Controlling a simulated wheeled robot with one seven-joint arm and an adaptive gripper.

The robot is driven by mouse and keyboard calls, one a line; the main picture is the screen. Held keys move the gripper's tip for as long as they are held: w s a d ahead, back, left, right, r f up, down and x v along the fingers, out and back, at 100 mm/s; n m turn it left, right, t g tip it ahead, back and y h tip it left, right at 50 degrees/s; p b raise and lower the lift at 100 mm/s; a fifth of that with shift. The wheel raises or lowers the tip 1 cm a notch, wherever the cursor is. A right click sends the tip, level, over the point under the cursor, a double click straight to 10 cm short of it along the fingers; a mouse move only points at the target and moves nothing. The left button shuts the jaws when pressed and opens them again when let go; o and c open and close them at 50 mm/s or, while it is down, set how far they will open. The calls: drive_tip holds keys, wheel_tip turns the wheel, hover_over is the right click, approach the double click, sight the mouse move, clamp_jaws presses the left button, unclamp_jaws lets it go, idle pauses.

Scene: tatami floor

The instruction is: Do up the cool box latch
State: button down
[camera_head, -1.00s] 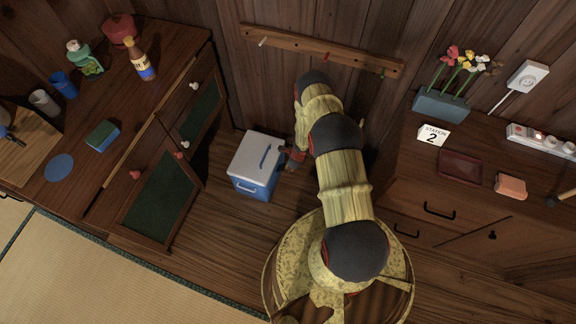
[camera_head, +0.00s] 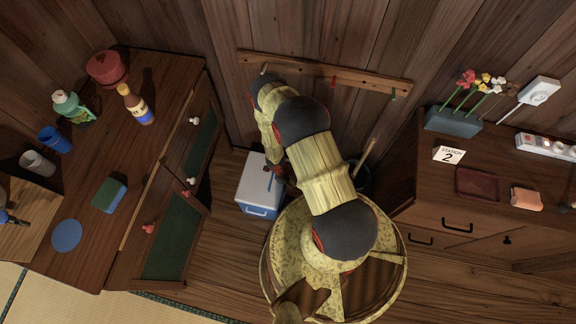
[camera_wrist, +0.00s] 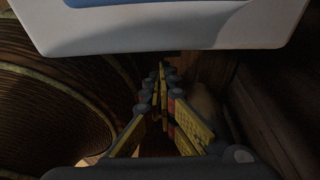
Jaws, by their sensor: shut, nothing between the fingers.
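My arm hides the lid's right part. My gripper (camera_head: 279,184) is at the box's right side, mostly covered by my arm. In the wrist view my gripper (camera_wrist: 162,80) has its fingertips together and holds nothing. The white and blue cool box (camera_wrist: 165,30) crosses the top of that view, beyond the fingertips. I cannot make out the latch or its state in either view.
A cabinet with green-panelled doors (camera_head: 172,240) stands left of the box. A drawer unit (camera_head: 460,222) stands to the right. A dark bin (camera_head: 363,183) with a stick is behind my arm. A peg rail (camera_head: 310,70) is on the wall. Floor in front of the box is clear.

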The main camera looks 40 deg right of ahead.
drive_tip(key=shift+w+a+r, duration=0.1)
drive_tip(key=shift+w+a, duration=0.1)
drive_tip(key=shift+w, duration=0.1)
idle(0.4)
drive_tip(key=shift+r, duration=0.2)
drive_tip(key=shift+r, duration=0.65)
wheel_tip(320, 180, up, 9)
drive_tip(key=p, duration=0.3)
drive_tip(key=shift+s+d+r, duration=0.15)
drive_tip(key=shift+s+r, duration=0.05)
drive_tip(key=shift+s, duration=0.1)
